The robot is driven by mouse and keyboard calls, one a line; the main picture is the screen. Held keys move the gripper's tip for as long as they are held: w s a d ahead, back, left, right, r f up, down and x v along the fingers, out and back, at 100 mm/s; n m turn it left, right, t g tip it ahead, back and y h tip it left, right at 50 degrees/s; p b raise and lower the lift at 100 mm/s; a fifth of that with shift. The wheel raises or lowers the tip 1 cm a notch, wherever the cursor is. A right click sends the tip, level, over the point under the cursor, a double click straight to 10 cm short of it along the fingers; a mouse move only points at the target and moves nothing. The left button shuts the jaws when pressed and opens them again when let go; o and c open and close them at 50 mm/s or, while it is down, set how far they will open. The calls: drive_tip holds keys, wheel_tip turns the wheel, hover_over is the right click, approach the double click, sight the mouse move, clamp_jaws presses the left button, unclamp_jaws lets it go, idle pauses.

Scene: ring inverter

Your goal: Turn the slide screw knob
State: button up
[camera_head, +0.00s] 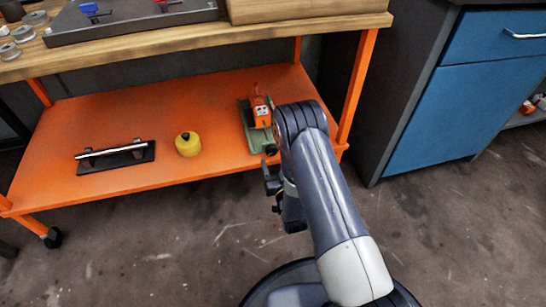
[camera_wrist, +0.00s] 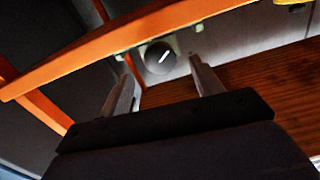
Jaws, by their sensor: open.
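The slide screw knob is a dark round knob (camera_wrist: 157,60) with a white line on its face in the wrist view. It sits on a green device (camera_head: 248,128) with an orange body (camera_head: 261,111) at the right end of the orange shelf. In the head view, the knob (camera_head: 271,150) shows at the device's front end. My gripper (camera_head: 271,183) is just in front of the shelf edge, beside the knob. In the wrist view, my gripper (camera_wrist: 162,68) is open, and the knob appears between its fingertips. I cannot tell whether the fingers touch it. My arm hides part of the device.
The orange shelf (camera_head: 120,115) holds a yellow weight (camera_head: 188,146) and a black plate with a metal bar (camera_head: 115,155). An orange leg (camera_head: 358,85) stands right of the device. A wooden top (camera_head: 170,45) overhangs the shelf. A blue cabinet (camera_head: 455,110) is at right.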

sight(272, 153)
drive_tip(key=shift+b+x, duration=0.4)
drive_tip(key=shift+x, duration=1.7)
drive_tip(key=shift+c, duration=0.4)
drive_tip(key=c, duration=0.9)
